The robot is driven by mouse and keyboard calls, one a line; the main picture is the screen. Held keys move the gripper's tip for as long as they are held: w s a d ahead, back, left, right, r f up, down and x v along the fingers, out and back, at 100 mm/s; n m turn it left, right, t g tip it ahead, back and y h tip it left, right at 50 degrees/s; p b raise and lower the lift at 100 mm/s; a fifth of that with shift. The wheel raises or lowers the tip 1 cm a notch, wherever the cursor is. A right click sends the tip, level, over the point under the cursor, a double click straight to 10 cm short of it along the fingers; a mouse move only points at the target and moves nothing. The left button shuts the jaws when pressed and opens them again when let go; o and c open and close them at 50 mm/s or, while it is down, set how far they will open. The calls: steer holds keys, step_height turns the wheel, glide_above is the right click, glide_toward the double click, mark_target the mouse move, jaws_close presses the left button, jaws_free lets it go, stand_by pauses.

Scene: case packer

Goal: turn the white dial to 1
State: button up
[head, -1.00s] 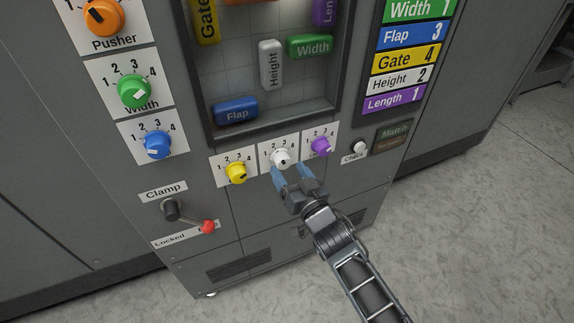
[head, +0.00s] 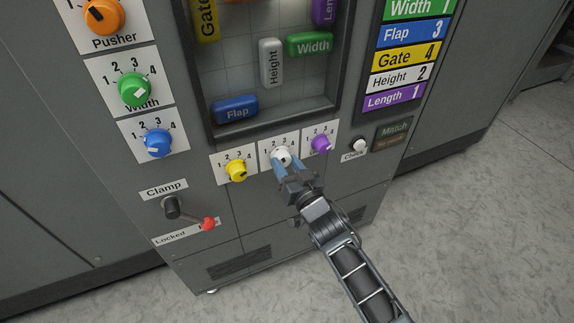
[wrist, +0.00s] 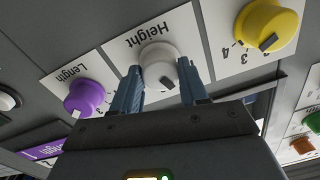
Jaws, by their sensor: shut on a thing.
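The white dial (head: 282,156) is on the front panel, between the yellow dial and the purple dial. In the wrist view the white dial (wrist: 160,66) sits under a label reading "Height", upside down there, with its dark pointer mark towards the lower side. My gripper (head: 284,168) is at the white dial, and its two blue fingers stand on either side of it. In the wrist view my gripper (wrist: 162,88) is shut on the dial. The fingers hide part of the number scale, so the number at the pointer cannot be read.
The yellow dial (head: 237,170) is close on the left and the purple dial (head: 320,144) close on the right. The Check button (head: 359,146) is farther right. The Clamp lever (head: 190,218) with a red knob is at lower left. The window (head: 285,90) is above.

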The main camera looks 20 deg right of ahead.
steer(key=shift+c, duration=1.2)
steer(key=n, duration=0.3)
steer(key=shift+n+b, duration=0.3)
steer(key=shift+n, duration=1.9)
steer(key=shift+b, duration=0.3)
steer(key=o, duration=1.1)
steer(key=shift+c, duration=0.2)
